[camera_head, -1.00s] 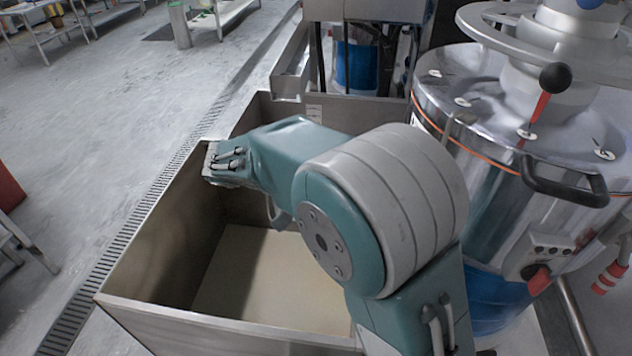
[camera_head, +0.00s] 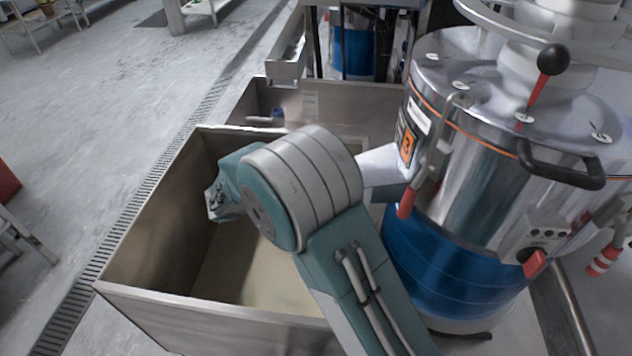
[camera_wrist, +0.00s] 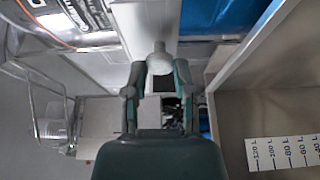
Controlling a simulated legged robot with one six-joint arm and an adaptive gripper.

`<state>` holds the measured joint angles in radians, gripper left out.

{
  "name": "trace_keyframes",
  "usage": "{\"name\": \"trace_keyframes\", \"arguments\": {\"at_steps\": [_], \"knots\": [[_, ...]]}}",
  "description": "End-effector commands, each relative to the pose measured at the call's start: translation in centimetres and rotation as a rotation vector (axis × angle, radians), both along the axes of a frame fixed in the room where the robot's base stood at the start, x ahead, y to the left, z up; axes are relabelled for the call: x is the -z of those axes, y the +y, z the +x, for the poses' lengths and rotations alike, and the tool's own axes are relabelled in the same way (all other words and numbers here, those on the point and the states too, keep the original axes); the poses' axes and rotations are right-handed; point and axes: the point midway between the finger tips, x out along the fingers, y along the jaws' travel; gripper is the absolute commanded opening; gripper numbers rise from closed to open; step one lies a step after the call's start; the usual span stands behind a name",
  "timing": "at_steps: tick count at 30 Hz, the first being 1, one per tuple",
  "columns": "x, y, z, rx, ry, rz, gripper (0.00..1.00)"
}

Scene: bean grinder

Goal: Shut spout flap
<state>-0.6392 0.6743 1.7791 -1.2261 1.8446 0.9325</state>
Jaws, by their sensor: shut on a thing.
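The pale metal spout (camera_head: 383,168) comes out of the side of the steel grinder drum (camera_head: 480,150) in the head view, over the bin. My arm's elbow covers its lower end. In the wrist view a pale chute-like surface (camera_wrist: 150,20) runs up from my fingers, probably the spout. My gripper (camera_wrist: 160,68) is shut on a pale rounded piece with a small knob (camera_wrist: 160,48), probably part of the flap. The flap itself cannot be made out clearly, nor how far open it is.
A deep steel bin (camera_head: 190,316) stands below my arm, with pale material inside. Its volume scale (camera_wrist: 285,152) shows in the wrist view. A blue drum base (camera_head: 440,262), a red-tipped lever (camera_head: 404,205) and a steel trough (camera_head: 286,62) are close by.

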Motion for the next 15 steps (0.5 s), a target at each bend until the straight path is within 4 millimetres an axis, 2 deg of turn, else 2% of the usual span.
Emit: {"name": "trace_keyframes", "arguments": {"at_steps": [14,15], "knots": [[0.45,-0.44,-0.09,0.005,0.013,-0.01,0.0],[0.46,-0.46,-0.1,0.005,0.013,-0.01,0.43]]}}
